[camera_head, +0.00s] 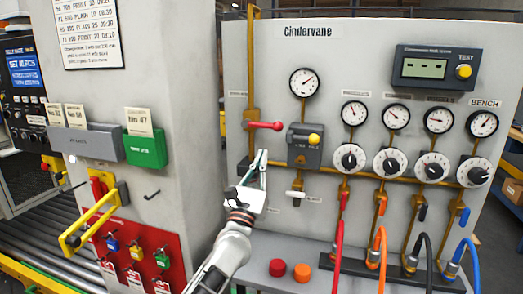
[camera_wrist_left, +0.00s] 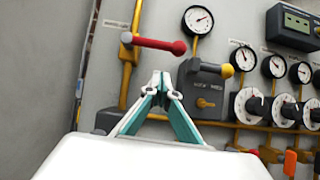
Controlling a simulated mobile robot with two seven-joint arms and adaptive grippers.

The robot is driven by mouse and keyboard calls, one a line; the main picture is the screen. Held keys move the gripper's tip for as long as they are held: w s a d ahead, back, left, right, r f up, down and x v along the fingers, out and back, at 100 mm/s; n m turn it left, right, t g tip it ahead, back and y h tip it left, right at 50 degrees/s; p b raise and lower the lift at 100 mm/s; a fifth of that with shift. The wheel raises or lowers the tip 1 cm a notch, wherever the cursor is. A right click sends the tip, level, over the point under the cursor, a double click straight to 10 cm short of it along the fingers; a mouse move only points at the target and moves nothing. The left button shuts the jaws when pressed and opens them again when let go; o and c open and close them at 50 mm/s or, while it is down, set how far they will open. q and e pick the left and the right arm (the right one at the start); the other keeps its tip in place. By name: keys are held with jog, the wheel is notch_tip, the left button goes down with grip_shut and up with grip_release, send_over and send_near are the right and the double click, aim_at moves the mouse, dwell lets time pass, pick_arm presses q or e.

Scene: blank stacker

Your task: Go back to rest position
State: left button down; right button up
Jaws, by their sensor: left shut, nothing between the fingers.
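My left gripper (camera_head: 262,158) is shut and empty in the head view, raised in front of the grey Cindervane panel (camera_head: 350,55). In the left wrist view its fingertips (camera_wrist_left: 161,78) meet with nothing between them. They appear just below a red-handled lever (camera_head: 265,126) on a yellow pipe, which also shows in the left wrist view (camera_wrist_left: 160,45). A grey box with a yellow knob (camera_head: 305,146) is to the right of the fingertips. I cannot tell whether the fingers touch the panel. My right gripper is not in view.
Several gauges and white dials (camera_head: 392,161) line the panel's right side, with coloured hoses (camera_head: 382,250) below. A red cap (camera_head: 277,267) and an orange cap (camera_head: 302,271) are on the ledge. A red lock board (camera_head: 130,250) and a yellow handle (camera_head: 90,222) are at left.

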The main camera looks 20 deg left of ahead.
pick_arm(q)
jog(key=s+d+f+m+g+h, duration=0.1)
jog(key=s+f+m+g, duration=0.1)
jog(key=s+f+m, duration=0.65)
jog(key=s+d+f+m+g+h, duration=0.25)
jog(key=f+m, duration=0.35)
jog(key=f, duration=0.5)
jog(key=s+d+f+m+g+h, duration=0.1)
jog(key=s+f+m+g, duration=0.1)
jog(key=s+f+m, duration=0.65)
jog(key=s+a+f+m+g+y, duration=0.3)
jog(key=s+f+m+g, duration=0.4)
jog(key=s+f+m, duration=0.9)
jog(key=s+a+f, duration=0.1)
jog(key=s+f, duration=0.3)
jog(key=f, duration=0.3)
jog(key=shift+s+a+f+b, duration=0.15)
jog(key=shift+s+b, duration=0.05)
jog(key=shift+b, duration=0.15)
